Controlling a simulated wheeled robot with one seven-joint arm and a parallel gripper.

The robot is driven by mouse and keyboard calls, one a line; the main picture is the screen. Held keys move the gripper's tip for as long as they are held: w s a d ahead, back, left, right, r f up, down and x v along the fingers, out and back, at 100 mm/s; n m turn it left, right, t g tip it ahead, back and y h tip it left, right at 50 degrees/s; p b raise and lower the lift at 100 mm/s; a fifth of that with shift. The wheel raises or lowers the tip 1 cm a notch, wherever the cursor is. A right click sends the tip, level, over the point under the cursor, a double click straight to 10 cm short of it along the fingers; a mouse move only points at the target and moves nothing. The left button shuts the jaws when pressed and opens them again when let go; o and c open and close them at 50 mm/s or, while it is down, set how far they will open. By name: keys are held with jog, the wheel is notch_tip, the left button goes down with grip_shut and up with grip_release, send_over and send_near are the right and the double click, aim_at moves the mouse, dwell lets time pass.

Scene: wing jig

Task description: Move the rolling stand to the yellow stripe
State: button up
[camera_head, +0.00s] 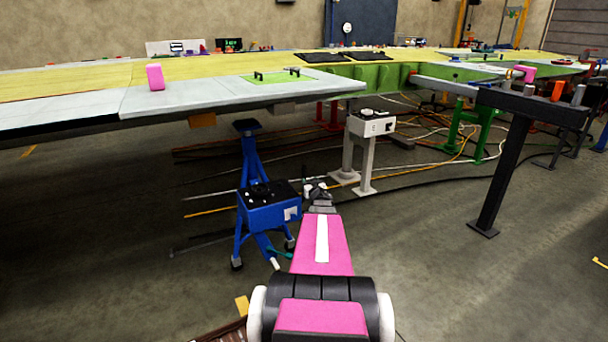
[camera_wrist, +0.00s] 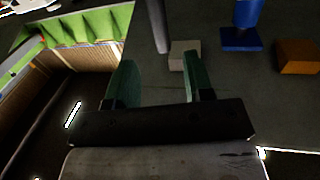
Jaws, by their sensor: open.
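The blue rolling stand (camera_head: 268,213) stands upright on small casters, left of my gripper in the head view. It has a dark top tray and a post rising to a dark pad (camera_head: 247,125) under the wing edge. My gripper (camera_head: 318,190) is close to its right side; whether they touch I cannot tell. In the wrist view my gripper (camera_wrist: 159,62) has its two green fingers apart with nothing clearly held between them. Short yellow marks show on the floor at the far left (camera_head: 28,151) and right edge (camera_head: 600,262); which is the stripe I cannot tell.
The long wing panel (camera_head: 200,95) overhangs the stand. A grey pedestal with a white box (camera_head: 371,125) stands behind my gripper. A black post (camera_head: 505,170) is at the right. Cables lie across the floor behind. Floor at the left and right front looks clear.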

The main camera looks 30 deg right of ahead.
aim_at(304, 174)
jog(key=x, duration=0.9)
jog(key=shift+w+d, duration=0.15)
jog(key=shift+w, duration=0.15)
grip_shut()
